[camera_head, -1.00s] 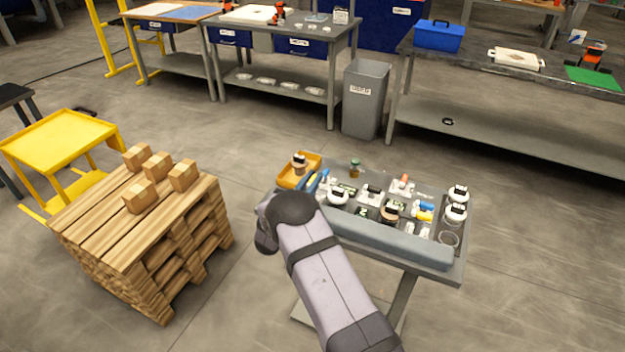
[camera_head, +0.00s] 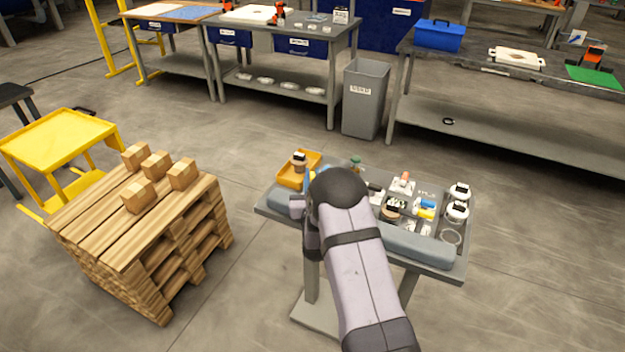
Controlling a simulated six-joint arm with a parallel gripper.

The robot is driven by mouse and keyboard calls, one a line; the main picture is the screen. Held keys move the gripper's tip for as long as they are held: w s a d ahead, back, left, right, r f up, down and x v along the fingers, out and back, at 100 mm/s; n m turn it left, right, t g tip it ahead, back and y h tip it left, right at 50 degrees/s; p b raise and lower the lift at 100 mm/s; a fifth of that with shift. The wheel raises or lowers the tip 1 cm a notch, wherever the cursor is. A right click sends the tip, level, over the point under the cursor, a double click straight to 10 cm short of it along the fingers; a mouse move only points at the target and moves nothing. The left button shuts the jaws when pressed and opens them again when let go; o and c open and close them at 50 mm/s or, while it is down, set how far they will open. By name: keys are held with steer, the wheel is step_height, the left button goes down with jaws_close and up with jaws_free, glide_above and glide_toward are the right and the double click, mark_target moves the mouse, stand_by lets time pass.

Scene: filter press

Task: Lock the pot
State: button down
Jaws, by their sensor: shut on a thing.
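My arm's wrist (camera_head: 338,188) is over the left middle part of the small grey table. It hides my gripper's jaws and whatever they are on. Two round white-topped items with black labels (camera_head: 459,191) (camera_head: 457,210) stand at the table's right end. A brown round item with a black label (camera_head: 393,208) is just right of my wrist. An orange tray (camera_head: 289,180) at the far left corner holds a tan item with a dark label (camera_head: 299,160).
A long grey-blue pad (camera_head: 425,249) runs along the table's near edge. A clear ring-like glass item (camera_head: 452,238) is near the right corner. Small labelled parts crowd the table (camera_head: 438,274). A pallet (camera_head: 130,235) with boxes stands left, with free floor between.

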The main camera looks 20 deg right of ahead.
steer(key=shift+n+y, duration=0.3)
steer(key=shift+y, duration=0.2)
steer(key=c, duration=1.7)
jaws_free()
steer(key=shift+s, duration=0.15)
steer(key=shift+b+v, duration=0.85)
steer(key=shift+v, duration=2.7)
